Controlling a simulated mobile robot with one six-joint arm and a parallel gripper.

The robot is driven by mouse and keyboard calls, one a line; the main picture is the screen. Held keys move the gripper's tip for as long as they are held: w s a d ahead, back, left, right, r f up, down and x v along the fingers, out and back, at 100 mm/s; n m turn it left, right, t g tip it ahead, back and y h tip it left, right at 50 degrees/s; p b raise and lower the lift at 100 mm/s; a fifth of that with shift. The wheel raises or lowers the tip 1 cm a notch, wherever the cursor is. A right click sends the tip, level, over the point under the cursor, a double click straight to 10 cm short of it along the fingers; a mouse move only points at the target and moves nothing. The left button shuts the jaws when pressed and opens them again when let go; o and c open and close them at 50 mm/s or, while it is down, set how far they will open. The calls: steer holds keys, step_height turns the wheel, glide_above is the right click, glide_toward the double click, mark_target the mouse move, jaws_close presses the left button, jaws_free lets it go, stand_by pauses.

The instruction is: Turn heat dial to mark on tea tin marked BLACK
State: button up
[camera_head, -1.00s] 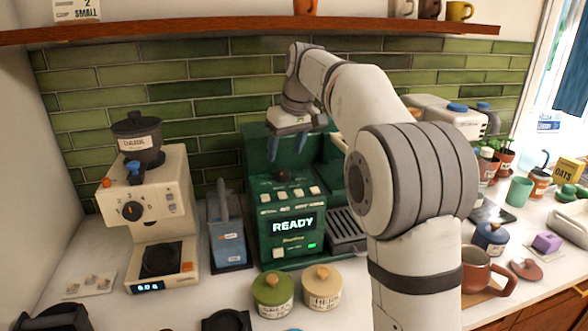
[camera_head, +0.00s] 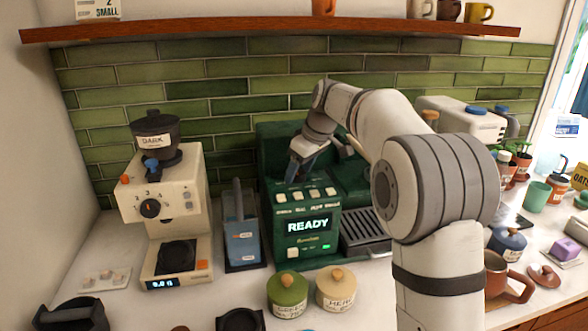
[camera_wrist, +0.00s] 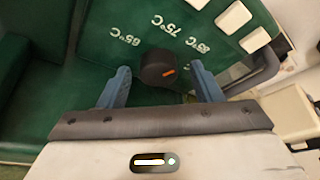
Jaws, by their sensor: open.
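The heat dial (camera_wrist: 157,66) is a dark round knob with an orange pointer on the green machine (camera_head: 270,225). In the wrist view the pointer faces right, and the marks include 65°C (camera_wrist: 124,37) and 75°C (camera_wrist: 166,25). My gripper (camera_wrist: 160,72) is open, a finger on each side of the dial; I cannot tell whether they touch it. In the head view my gripper (camera_head: 298,168) hides the dial. Two tea tins stand in front, a green one (camera_head: 288,297) and a cream one (camera_head: 336,294) reading HERB. I cannot find a BLACK label.
A cream grinder (camera_head: 180,215) and a blue-grey container (camera_head: 240,240) stand left of the machine. A shelf (camera_head: 270,33) crosses above.

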steer(key=c, duration=0.9)
steer(key=shift+w+a+f, duration=0.2)
steer(key=shift+a, duration=0.1)
steer(key=shift+c, duration=0.5)
steer(key=shift+d+f, duration=0.1)
steer(key=shift+s+d+f, duration=0.1)
steer(key=shift+s+d, duration=0.05)
steer(key=shift+d, duration=0.05)
steer(key=o, duration=0.8)
steer(key=shift+s+d+r, duration=0.15)
steer(key=shift+s+r, duration=0.05)
steer(key=shift+r, duration=0.05)
steer(key=shift+o, duration=1)
steer(key=shift+w, duration=0.15)
steer(key=shift+r, duration=0.1)
